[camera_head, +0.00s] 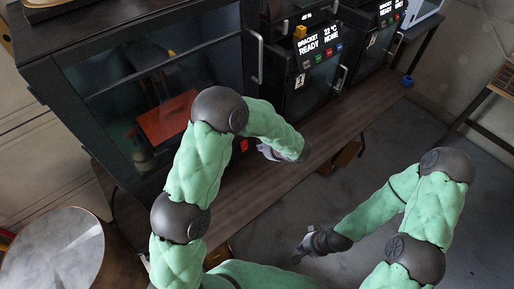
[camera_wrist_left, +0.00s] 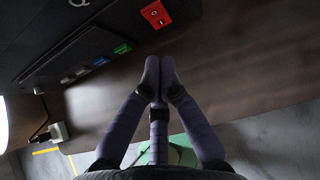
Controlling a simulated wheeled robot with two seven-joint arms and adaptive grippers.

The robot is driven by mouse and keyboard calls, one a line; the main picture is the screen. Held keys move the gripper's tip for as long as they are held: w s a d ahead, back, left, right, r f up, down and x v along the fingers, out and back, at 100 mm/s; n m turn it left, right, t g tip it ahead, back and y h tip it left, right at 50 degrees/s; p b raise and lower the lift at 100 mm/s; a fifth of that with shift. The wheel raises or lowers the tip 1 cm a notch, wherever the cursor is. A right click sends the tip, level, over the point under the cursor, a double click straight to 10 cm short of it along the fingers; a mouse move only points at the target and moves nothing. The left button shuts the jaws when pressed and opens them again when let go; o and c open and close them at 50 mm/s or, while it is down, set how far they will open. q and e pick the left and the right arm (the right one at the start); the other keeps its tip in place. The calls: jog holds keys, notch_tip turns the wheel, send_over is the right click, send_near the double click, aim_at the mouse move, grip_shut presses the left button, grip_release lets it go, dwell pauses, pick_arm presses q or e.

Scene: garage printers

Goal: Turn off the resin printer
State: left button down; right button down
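A large black enclosed printer with a glass door (camera_head: 110,85) stands on the bench at the left in the head view. A red plate shows behind its glass, and a small red switch (camera_head: 244,145) is low on its front right. A red rocker switch (camera_wrist_left: 155,14) also shows on a black front in the wrist view. No readable label shows which machine is the resin printer. My left gripper (camera_head: 268,151) is over the bench edge near the switch; its fingertips (camera_wrist_left: 160,66) meet with nothing between them, below the switch and apart from it. My right gripper (camera_head: 302,252) hangs over the floor, its fingers unclear.
Black printers with lit displays (camera_head: 318,42) stand further right along the wooden bench (camera_head: 345,112). Green (camera_wrist_left: 122,48) and blue buttons show left of the switch in the wrist view. A round metal-topped drum (camera_head: 52,255) stands lower left. Grey floor is open at the right.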

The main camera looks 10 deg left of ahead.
pick_arm(q)
jog(key=shift+v, duration=1.2)
jog(key=shift+a+r, duration=0.15)
jog(key=s+f+n+g+h+b, duration=0.5)
jog(key=s+f+n+h, duration=0.6)
jog(key=s+f+n, duration=1.5)
jog(key=shift+s+d+f+n+b, duration=0.2)
jog(key=shift+s+d+n+b, duration=0.25)
jog(key=shift+s+n+b, duration=0.4)
jog(key=shift+w, duration=0.15)
